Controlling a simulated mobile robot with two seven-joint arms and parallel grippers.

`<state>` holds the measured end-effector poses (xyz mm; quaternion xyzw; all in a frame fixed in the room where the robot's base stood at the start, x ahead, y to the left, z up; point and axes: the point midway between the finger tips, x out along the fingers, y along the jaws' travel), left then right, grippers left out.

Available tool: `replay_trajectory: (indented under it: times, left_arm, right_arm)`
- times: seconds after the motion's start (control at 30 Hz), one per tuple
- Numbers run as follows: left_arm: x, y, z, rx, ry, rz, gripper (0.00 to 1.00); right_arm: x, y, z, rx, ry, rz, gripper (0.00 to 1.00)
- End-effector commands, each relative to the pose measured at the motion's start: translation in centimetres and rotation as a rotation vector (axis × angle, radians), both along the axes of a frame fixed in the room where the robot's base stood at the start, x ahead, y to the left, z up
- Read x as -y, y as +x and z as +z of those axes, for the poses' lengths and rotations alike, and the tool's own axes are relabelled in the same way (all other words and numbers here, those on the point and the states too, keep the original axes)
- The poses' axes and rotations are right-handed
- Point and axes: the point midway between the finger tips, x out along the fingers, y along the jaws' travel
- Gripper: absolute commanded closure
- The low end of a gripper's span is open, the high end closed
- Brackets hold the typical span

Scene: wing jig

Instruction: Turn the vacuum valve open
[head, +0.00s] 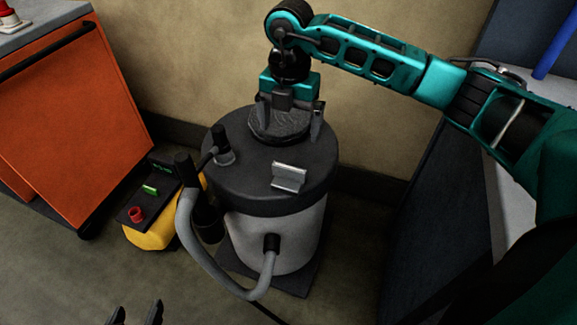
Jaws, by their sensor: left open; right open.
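A grey drum (285,240) with a dark lid (255,175) stands on the floor in mid-view. A round, dark, ridged piece (283,125) sits on the back of the lid; it may be the valve, but I cannot tell for sure. My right gripper (290,122) points down at it, open, with one finger on each side. Whether the fingers touch it is unclear. A short grey fitting (224,153) with a black-ended side arm stands at the lid's left. My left gripper (136,312) is open at the bottom edge; only its fingertips show.
A silver bracket (289,176) sits on the lid's front. A grey hose (200,255) loops from the drum's front port. A yellow unit (150,234) with a red knob (136,214) stands left, before an orange cabinet (75,110). A dark cabinet (420,220) stands right.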

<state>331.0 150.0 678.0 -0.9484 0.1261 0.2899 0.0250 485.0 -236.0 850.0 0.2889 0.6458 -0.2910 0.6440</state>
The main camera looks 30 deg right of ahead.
Motion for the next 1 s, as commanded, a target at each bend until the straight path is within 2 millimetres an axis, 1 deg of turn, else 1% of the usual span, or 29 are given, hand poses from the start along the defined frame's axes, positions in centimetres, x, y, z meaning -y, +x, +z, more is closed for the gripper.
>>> replay_trajectory:
  times: [0.03, 0.17, 0.27, 0.37, 0.5, 0.7, 0.83, 1.0]
  left_arm:
    - [0.1, 0.0, -0.6, 0.0, -0.002, -0.002, 0.35]
    - [0.2, 0.1, -0.6, -0.001, -0.004, -0.004, 0.35]
    - [0.2, 0.1, -0.8, -0.001, -0.004, -0.003, 0.35]
    - [0.2, 0.1, -1.2, -0.001, -0.004, -0.003, 0.35]
    - [0.2, 0.1, -1.8, 0.0, -0.004, -0.002, 0.35]
    - [0.1, 0.1, -2.5, 0.0, -0.004, -0.002, 0.35]
    - [0.1, 0.1, -2.7, 0.0, -0.004, -0.002, 0.35]
    - [0.1, 0.1, -2.9, 0.0, -0.003, -0.001, 0.35]
  right_arm:
    - [0.0, 0.0, -0.7, 0.001, 0.0, 0.0, 0.0]
    - [0.0, 0.0, -1.4, 0.001, 0.001, 0.0, 0.0]
    - [0.0, 0.0, -2.6, -0.001, 0.0, 0.001, 0.0]
    - [0.0, -0.1, -4.5, -0.003, 0.001, 0.001, 0.0]
    - [-0.1, -0.1, -7.6, -0.003, 0.002, 0.002, 0.0]
    - [-0.1, -0.1, -11.3, -0.002, 0.002, 0.002, 0.0]
    - [-0.1, 0.0, -12.7, 0.0, 0.003, 0.002, 0.0]
    - [-0.1, 0.0, -13.5, 0.001, 0.003, 0.002, 0.0]
